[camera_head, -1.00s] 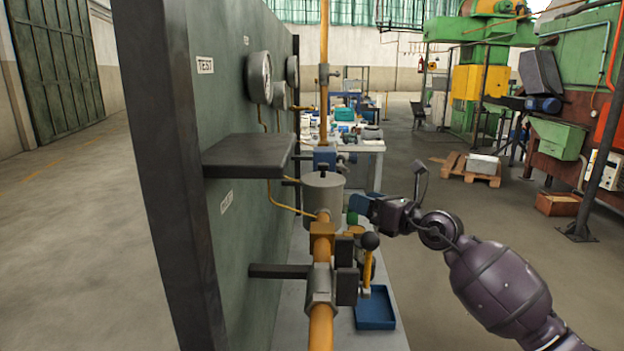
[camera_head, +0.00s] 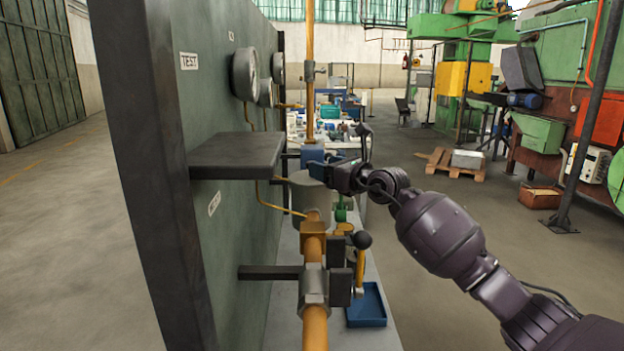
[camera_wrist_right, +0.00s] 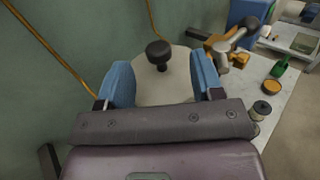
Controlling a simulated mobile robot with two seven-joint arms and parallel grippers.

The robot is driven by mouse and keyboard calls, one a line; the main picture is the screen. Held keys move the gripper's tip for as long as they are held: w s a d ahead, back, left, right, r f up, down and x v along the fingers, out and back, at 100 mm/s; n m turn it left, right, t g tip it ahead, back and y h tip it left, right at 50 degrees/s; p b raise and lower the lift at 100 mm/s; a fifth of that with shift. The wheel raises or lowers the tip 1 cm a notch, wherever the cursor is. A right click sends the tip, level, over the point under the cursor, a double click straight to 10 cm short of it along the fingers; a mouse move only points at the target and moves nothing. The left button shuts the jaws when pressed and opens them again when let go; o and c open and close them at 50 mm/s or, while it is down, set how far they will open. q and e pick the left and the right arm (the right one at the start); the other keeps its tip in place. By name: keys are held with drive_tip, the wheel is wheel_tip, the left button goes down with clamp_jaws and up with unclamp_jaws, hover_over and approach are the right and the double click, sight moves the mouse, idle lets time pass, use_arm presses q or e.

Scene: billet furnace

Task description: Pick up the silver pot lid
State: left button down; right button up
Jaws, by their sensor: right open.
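The silver pot (camera_head: 311,197) stands beside the green panel, behind the yellow pipe. In the right wrist view its round pale lid (camera_wrist_right: 160,88) with a black knob (camera_wrist_right: 158,52) lies between and below the blue fingers. My right gripper (camera_head: 322,171) is over the pot top and hides most of the lid in the head view. In the wrist view the right gripper (camera_wrist_right: 161,66) is open, one finger on each side of the knob, with nothing held. I cannot tell whether the fingers touch the lid. My left gripper is not in view.
A dark shelf (camera_head: 236,156) sticks out from the green panel (camera_head: 240,235) left of the pot. The yellow pipe (camera_head: 314,328) with valve fittings stands in front. A blue tray (camera_head: 367,306) lies on the bench. A green bottle (camera_wrist_right: 280,67) stands to the right.

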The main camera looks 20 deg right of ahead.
drive_tip(key=shift+x, duration=1.6)
drive_tip(key=shift+s, duration=0.1)
clamp_jaws()
drive_tip(key=shift+r, duration=0.1)
